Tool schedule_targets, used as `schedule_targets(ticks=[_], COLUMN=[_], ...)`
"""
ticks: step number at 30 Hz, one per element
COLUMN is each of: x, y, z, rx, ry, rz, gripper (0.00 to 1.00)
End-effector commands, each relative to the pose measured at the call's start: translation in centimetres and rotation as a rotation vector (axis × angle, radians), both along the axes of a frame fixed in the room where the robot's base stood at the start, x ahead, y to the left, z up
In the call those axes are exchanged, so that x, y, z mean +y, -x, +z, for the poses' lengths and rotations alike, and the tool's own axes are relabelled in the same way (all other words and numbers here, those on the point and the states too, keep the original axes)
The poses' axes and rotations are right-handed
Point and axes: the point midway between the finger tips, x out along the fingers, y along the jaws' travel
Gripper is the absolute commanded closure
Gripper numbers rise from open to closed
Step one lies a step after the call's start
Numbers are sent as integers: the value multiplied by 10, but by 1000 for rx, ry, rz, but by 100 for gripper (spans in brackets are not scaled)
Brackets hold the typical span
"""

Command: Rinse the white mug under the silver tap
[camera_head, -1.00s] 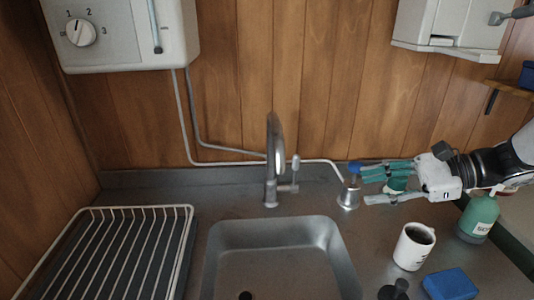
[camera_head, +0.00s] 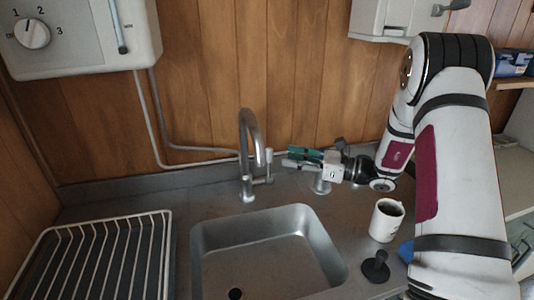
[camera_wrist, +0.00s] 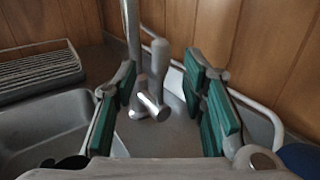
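The white mug (camera_head: 387,220) stands upright on the counter right of the sink, dark inside, apart from my gripper. The silver tap (camera_head: 247,165) rises behind the sink, with a small side lever (camera_head: 267,165) on its right. My gripper (camera_head: 290,157) is just right of this lever, with its teal-padded fingers pointing left at it. In the wrist view, the fingers (camera_wrist: 165,100) are spread apart and empty. The lever (camera_wrist: 158,75) shows between them, a little beyond the tips, with the tap's column (camera_wrist: 132,35) behind. I see no contact with the lever.
The steel sink (camera_head: 205,255) is empty, with a wire rack (camera_head: 105,220) to its left. A black plunger-like object (camera_head: 376,266) and a partly hidden blue block (camera_head: 406,250) are near the mug. Pipes run along the wall.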

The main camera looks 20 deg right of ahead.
Motion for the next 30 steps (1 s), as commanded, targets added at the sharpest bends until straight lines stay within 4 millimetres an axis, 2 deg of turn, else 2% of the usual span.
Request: schedule_targets(ticks=[6,12,25,26,30], x=[35,56,64,64,63], y=[-24,-40,-46,-46,-46], z=[0,0,0,0,0], rx=[0,1,0,0,1], ry=[0,0,0,0,1], rz=[4,2,1,1,1], gripper=[62,62,62,64,96])
